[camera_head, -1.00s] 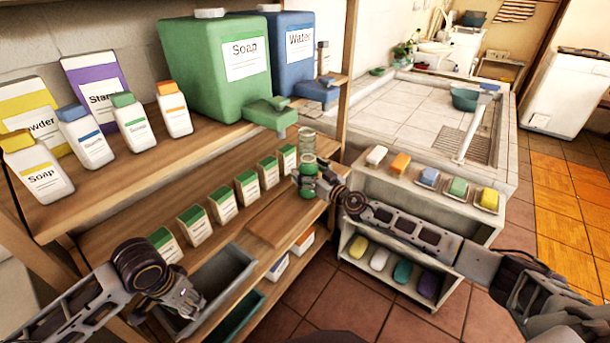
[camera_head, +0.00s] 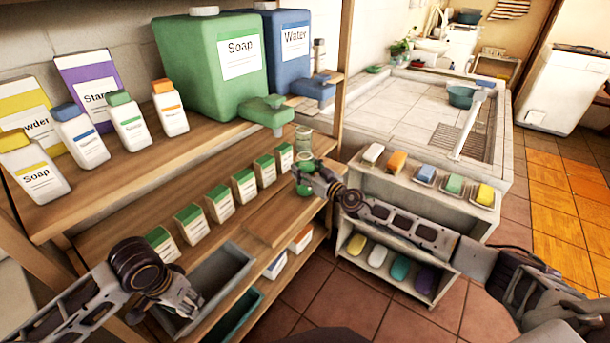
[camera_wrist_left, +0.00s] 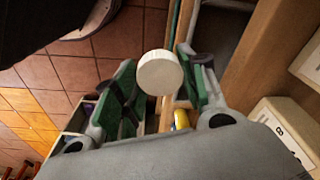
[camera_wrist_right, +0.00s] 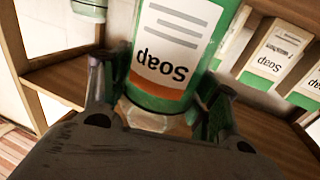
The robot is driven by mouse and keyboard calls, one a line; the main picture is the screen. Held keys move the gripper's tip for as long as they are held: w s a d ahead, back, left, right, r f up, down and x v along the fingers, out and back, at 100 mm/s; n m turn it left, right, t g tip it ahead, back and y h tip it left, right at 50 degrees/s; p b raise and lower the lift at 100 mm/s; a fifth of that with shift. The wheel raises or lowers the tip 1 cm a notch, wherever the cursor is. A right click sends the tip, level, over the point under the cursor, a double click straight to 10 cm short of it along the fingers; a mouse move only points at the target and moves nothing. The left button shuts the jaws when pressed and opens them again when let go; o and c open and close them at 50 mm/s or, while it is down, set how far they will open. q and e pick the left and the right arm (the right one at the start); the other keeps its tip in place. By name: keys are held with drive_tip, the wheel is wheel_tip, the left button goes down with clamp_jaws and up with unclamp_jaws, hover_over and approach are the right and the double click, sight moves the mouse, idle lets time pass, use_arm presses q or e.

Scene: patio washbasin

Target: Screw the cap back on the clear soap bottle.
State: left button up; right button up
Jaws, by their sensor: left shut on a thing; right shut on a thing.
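My left gripper (camera_head: 184,303) is shut on a round white cap (camera_wrist_left: 160,73), which shows between the green-padded fingers in the left wrist view. In the head view the cap is hidden by the gripper. My right gripper (camera_head: 306,176) is shut on the clear soap bottle (camera_head: 304,138), which has a clear upper part and green lower down. The bottle is held in front of the shelf's right end. In the right wrist view its white Soap label and green body (camera_wrist_right: 178,50) fill the middle. The cap and bottle are well apart.
Several green-topped cartons (camera_head: 219,203) line the lower shelf. A grey bin (camera_head: 225,275) is beside my left gripper. Soap bars lie on the right-hand stand (camera_head: 350,215).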

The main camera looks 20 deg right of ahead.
sight(305, 150)
use_arm(q)
drive_tip(key=shift+r, duration=0.1)
use_arm(e)
drive_tip(key=shift+r, duration=0.3)
